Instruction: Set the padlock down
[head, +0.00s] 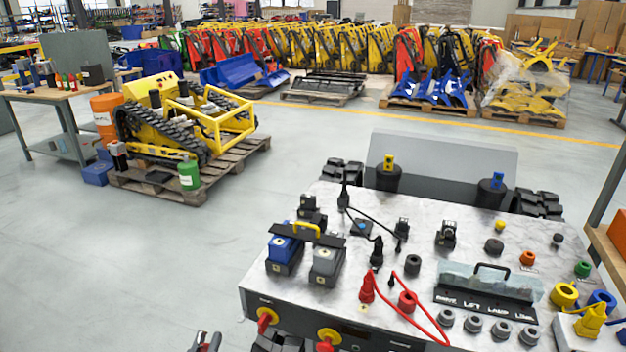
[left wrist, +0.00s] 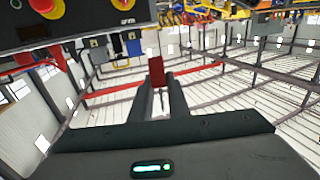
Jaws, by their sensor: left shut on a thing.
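My left gripper (head: 205,343) shows at the bottom edge of the head view, in front of the console's left front corner and apart from it. In the left wrist view its two dark fingers (left wrist: 160,88) are shut on a small red block-shaped thing, which I take to be the padlock (left wrist: 156,70). No shackle can be made out, and the fingers hide its lower part. It is held in the air. My right gripper is in neither view.
The console (head: 400,240) has a marble-like top crowded with plugs, sockets and cables. Red knobs on yellow discs (head: 329,336) sit on its front face. A yellow tracked carrier (head: 180,120) stands on a pallet at the left, beside a workbench (head: 60,92). Open floor (head: 200,255) lies between.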

